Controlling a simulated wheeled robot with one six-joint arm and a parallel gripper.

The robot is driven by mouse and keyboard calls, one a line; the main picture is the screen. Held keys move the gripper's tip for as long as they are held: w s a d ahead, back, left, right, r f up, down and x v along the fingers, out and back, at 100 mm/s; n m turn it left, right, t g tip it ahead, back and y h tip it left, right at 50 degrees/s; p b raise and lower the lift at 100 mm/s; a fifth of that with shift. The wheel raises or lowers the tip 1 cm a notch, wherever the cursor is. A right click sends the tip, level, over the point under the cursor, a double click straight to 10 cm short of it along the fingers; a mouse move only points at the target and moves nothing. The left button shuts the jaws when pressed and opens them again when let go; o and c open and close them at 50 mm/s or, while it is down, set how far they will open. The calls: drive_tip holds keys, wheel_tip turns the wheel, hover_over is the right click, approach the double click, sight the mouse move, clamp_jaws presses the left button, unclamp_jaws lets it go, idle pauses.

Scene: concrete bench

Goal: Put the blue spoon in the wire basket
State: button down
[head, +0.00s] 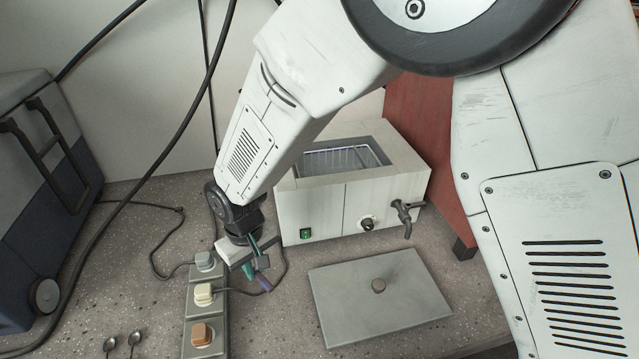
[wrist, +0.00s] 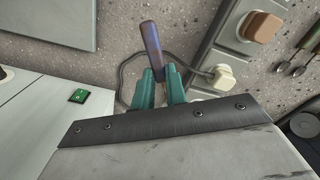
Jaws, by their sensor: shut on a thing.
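My gripper (head: 257,266) has teal fingers and is low over the bench, just in front of the left corner of the white water bath. It is shut on the blue spoon (head: 265,285), whose blue-purple handle sticks out past the fingertips. In the wrist view the handle (wrist: 151,40) rises between the two fingers (wrist: 159,75); the rest of the spoon is hidden. The wire basket (head: 342,158) sits inside the open top of the bath, behind and right of my gripper. I cannot see its full depth.
The white bath (head: 320,209) has a tap (head: 405,212) at its right front. A grey lid with a knob (head: 350,310) lies flat before it. A power strip with plugs (head: 203,295) and cables is close to my gripper. Two small spoons (head: 134,340) lie at front left.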

drive_tip(key=w+a+r+n, duration=0.15)
drive_tip(key=w+r, duration=0.25)
drive_tip(key=w, duration=0.4)
drive_tip(key=w+a+r, duration=0.2)
drive_tip(key=w+r, duration=0.3)
drive_tip(key=w, duration=0.2)
drive_tip(key=w+a+r+n, duration=0.1)
drive_tip(key=w+r, duration=0.3)
drive_tip(key=w, duration=0.4)
approach(329, 173)
drive_tip(key=shift+n, duration=0.25)
drive_tip(key=s, duration=0.1)
drive_tip(key=s+f, duration=0.1)
drive_tip(key=s, duration=0.2)
drive_tip(key=shift+s+f, duration=0.25)
drive_tip(key=shift+f, duration=2.5)
drive_tip(key=c, duration=1.4)
unclamp_jaws()
drive_tip(key=shift+f, duration=0.1)
drive_tip(key=shift+c, duration=0.2)
